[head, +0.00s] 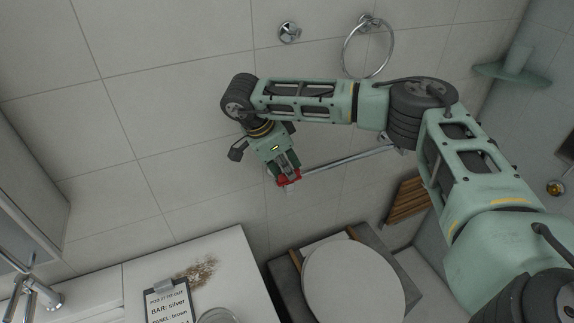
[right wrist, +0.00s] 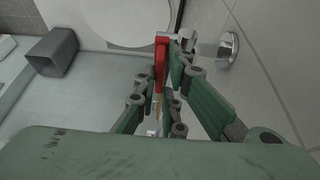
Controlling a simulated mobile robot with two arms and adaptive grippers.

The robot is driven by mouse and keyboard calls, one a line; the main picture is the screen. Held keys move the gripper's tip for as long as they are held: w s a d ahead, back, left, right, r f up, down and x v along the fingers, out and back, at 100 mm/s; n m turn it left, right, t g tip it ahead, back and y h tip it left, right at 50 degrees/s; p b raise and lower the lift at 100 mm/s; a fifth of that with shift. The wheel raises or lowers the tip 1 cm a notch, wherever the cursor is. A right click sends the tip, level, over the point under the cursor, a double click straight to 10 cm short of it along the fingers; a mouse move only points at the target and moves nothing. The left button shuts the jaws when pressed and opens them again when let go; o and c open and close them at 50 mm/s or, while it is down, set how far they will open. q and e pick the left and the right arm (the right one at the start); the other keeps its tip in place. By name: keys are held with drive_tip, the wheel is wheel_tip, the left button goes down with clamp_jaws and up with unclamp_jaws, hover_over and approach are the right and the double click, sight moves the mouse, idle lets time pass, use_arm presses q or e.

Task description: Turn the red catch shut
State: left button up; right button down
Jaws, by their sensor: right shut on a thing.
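The red catch (head: 283,182) is at the left end of a silver bar (head: 350,158) by the tiled wall. In the right wrist view the red catch (right wrist: 160,62) is an upright red strip at the fingertips. My right gripper (head: 288,173) reaches down to it and is shut on it. The fingers hide part of the catch in both views. In the right wrist view the gripper (right wrist: 172,75) has green pads, and a chrome wall mount (right wrist: 228,50) is close at their right. My left gripper is not in view.
A toilet with a pale round lid (head: 355,285) stands below the bar. A brown slatted panel (head: 408,201) is to the right. A counter (head: 225,265) holds a clipboard (head: 168,301) and brown crumbs. A towel ring (head: 368,48) hangs above. A grey bin (right wrist: 53,52) shows in the wrist view.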

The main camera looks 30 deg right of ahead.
drive_tip(key=shift+f+n+t+b, duration=0.2)
drive_tip(key=shift+n+t+b, duration=0.1)
drive_tip(key=shift+n+b, duration=0.7)
drive_tip(key=n+t+b, duration=0.1)
drive_tip(key=n+b, duration=0.1)
drive_tip(key=shift+s+b, duration=0.15)
drive_tip(key=shift+b, duration=0.2)
drive_tip(key=n+b, duration=0.2)
drive_tip(key=n+t+y+b, duration=0.1)
drive_tip(key=n+b, duration=0.1)
drive_tip(key=shift+s+d+n+t, duration=0.1)
drive_tip(key=shift+n+t, duration=0.2)
drive_tip(key=shift+n, duration=0.1)
drive_tip(key=n+t+y+b, duration=0.1)
drive_tip(key=n+b, duration=0.2)
drive_tip(key=n, duration=0.1)
drive_tip(key=shift+d+n, duration=0.1)
drive_tip(key=shift+n, duration=0.2)
drive_tip(key=shift+d+r+n+t+y+b, duration=0.15)
drive_tip(key=shift+n+y+b, duration=0.35)
drive_tip(key=shift+n, duration=0.6)
drive_tip(key=shift+a+r+n+t+y+b, duration=0.15)
drive_tip(key=shift+n+y+b, duration=0.35)
drive_tip(key=shift+n, duration=0.6)
drive_tip(key=shift+d, duration=0.1)
